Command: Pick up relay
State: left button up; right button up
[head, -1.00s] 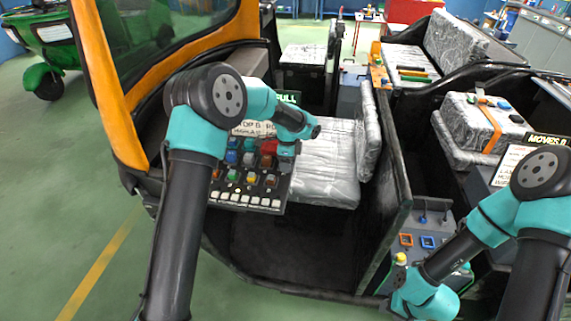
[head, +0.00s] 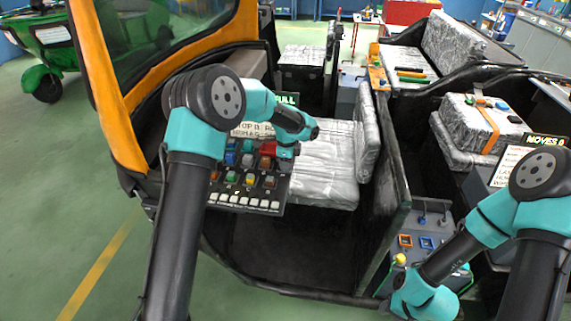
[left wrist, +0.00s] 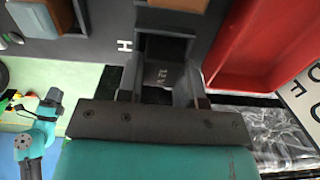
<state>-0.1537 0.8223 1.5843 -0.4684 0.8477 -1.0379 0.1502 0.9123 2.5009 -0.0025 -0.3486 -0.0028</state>
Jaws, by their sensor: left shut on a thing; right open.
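The relay (left wrist: 162,74) is a dark grey block with faint markings, in the left wrist view. It sits between the fingers of my left gripper (left wrist: 160,92), which is shut on it. In the head view my left gripper (head: 284,156) is over the right side of the dark fuse panel (head: 240,196), and it hides the relay there. My right gripper (head: 390,303) is low at the right, beside the grey box with switches; its fingers are barely visible, and it appears empty.
A red tray (left wrist: 265,45) is right of the relay in the left wrist view. The panel holds several coloured blocks and a row of white ones. A silver-wrapped seat (head: 325,170) is to its right. A grey box (head: 425,240) has coloured sockets and a yellow knob.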

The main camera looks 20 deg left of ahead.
pick_arm(q)
jog(key=shift+r, duration=0.15)
jog(key=shift+r, duration=1.45)
jog(key=shift+s+d+r, duration=0.1)
jog(key=shift+s+r, duration=0.15)
jog(key=s+d+r, duration=0.1)
jog(key=s+d, duration=0.3)
jog(key=s, duration=1.1)
jog(key=shift+r, duration=0.15)
